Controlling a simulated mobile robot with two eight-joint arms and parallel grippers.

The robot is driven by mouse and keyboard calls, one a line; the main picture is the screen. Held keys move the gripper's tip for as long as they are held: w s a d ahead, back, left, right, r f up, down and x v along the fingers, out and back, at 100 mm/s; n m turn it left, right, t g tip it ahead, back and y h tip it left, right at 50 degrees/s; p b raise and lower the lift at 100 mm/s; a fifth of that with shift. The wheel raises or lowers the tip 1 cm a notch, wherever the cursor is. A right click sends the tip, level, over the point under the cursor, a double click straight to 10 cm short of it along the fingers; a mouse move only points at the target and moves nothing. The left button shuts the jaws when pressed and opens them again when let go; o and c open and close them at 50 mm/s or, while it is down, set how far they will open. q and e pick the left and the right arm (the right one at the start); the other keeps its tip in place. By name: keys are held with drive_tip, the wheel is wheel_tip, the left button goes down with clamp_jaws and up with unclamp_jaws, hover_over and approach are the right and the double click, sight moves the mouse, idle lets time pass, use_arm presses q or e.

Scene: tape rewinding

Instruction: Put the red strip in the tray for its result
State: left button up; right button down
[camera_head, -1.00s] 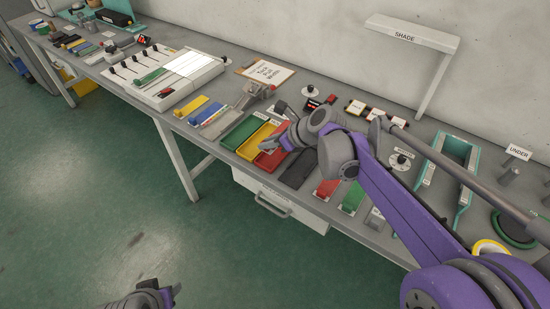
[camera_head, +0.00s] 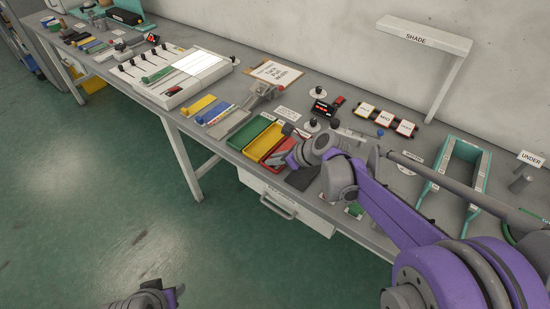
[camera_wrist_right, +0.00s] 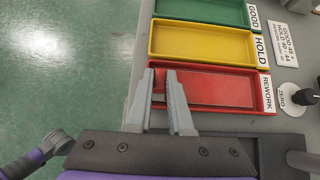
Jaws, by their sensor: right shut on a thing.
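My right gripper (camera_head: 293,158) is low at the red tray (camera_head: 279,158). In the right wrist view, its two fingers (camera_wrist_right: 162,98) reach over the red tray's left end. They are shut on a narrow red piece, which fits the red strip (camera_wrist_right: 158,84); its outline is hard to part from the red tray (camera_wrist_right: 225,92) behind it. That tray is labelled REWORK. The yellow tray (camera_wrist_right: 200,42), labelled HOLD, and the green tray (camera_wrist_right: 200,10), labelled GOOD, lie beyond it and look empty. My left gripper (camera_head: 165,294) is at the bottom edge of the head view, far from the trays; its jaws are unclear.
Yellow and blue strips (camera_head: 208,112) lie left of the trays beside a grey lever device (camera_head: 262,93). A ZERO knob (camera_wrist_right: 288,89) stands right of the red tray. A dark pad (camera_head: 301,179) lies beside it, partly covered by my arm. A teal frame (camera_head: 463,160) stands farther right.

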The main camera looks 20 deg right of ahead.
drive_tip(key=c, duration=0.8)
unclamp_jaws()
drive_tip(key=shift+r+p, duration=0.45)
drive_tip(key=v, duration=1.2)
drive_tip(key=s+f+n+h, duration=0.2)
drive_tip(key=s+f+n, duration=0.2)
drive_tip(key=s+n, duration=0.3)
drive_tip(key=s+a+f+n+g+h, duration=0.1)
drive_tip(key=s+f+n+h, duration=0.1)
drive_tip(key=s+n, duration=0.5)
drive_tip(key=s+a+f+n+g+h, duration=0.1)
drive_tip(key=s+f+n, duration=0.4)
drive_tip(key=n, duration=0.9)
drive_tip(key=shift+s+a+f+h+p, duration=0.15)
drive_tip(key=shift+s+h, duration=0.05)
drive_tip(key=shift+s, duration=0.4)
drive_tip(key=shift+s+a+f+h+p, duration=0.1)
drive_tip(key=shift+s+f+h+p, duration=0.1)
drive_tip(key=shift+s, duration=0.4)
